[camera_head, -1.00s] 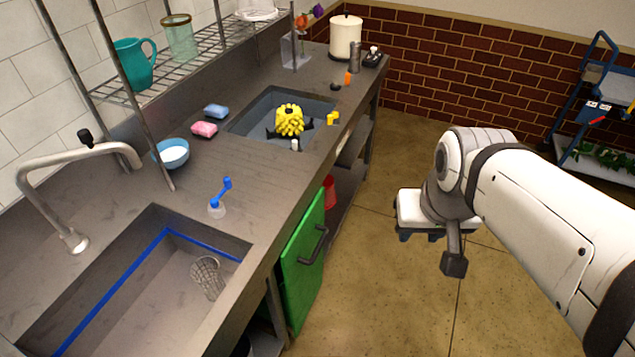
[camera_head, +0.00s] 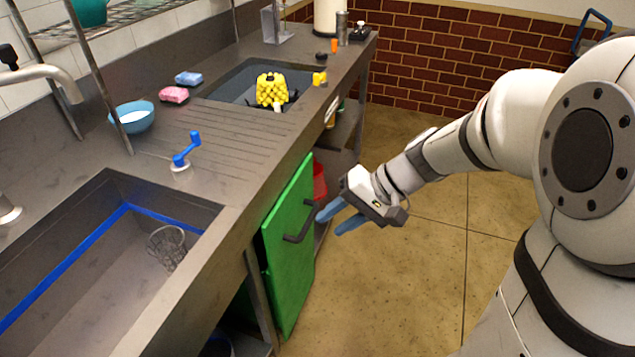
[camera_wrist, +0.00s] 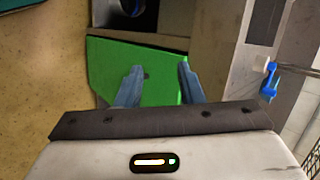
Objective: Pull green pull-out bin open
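The green pull-out bin's front panel (camera_head: 289,245) stands under the counter, right of the near sink, in the head view. A dark bar handle (camera_head: 304,222) sticks out from its upper part. My gripper (camera_head: 334,222) is open, its two blue fingers pointing left at the handle from a short way off. In the wrist view the green panel (camera_wrist: 110,75) lies ahead of my two spread fingers (camera_wrist: 158,82).
The steel counter (camera_head: 228,160) runs above the bin, with a near sink (camera_head: 110,250) and a blue-handled tool (camera_head: 185,150) on top. A red container (camera_head: 319,180) stands on the shelf behind the panel. The floor (camera_head: 400,270) to the right is clear.

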